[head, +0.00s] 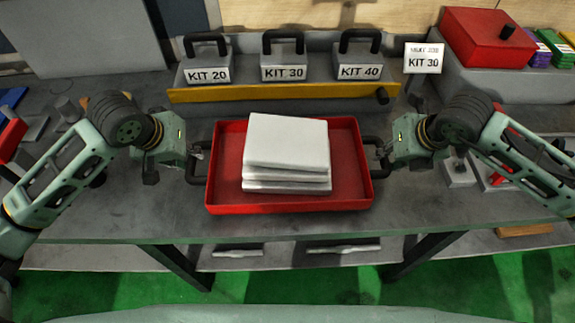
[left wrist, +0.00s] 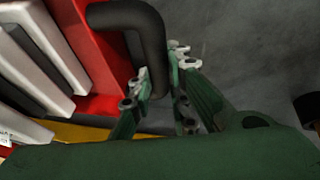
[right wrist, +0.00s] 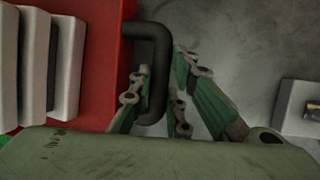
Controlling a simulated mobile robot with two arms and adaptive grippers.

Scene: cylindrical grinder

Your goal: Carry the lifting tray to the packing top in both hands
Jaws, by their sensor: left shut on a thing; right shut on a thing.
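The red lifting tray (head: 222,190) is at the middle of the grey workbench, with a stack of several white slabs (head: 287,145) in it. It has a black handle at each end. My left gripper (head: 196,153) is shut on the left handle, which shows between its fingers in the left wrist view (left wrist: 150,35). My right gripper (head: 381,150) is shut on the right handle, which shows between its fingers in the right wrist view (right wrist: 155,60). The tray looks about level. I cannot tell whether its underside touches the bench.
Grey blocks marked KIT 20 (head: 206,62), KIT 30 (head: 284,60) and KIT 40 (head: 360,58) stand behind the tray on a yellow-edged shelf. A KIT 30 sign (head: 424,58) and a red box (head: 488,40) are at the back right. Small parts lie at both sides.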

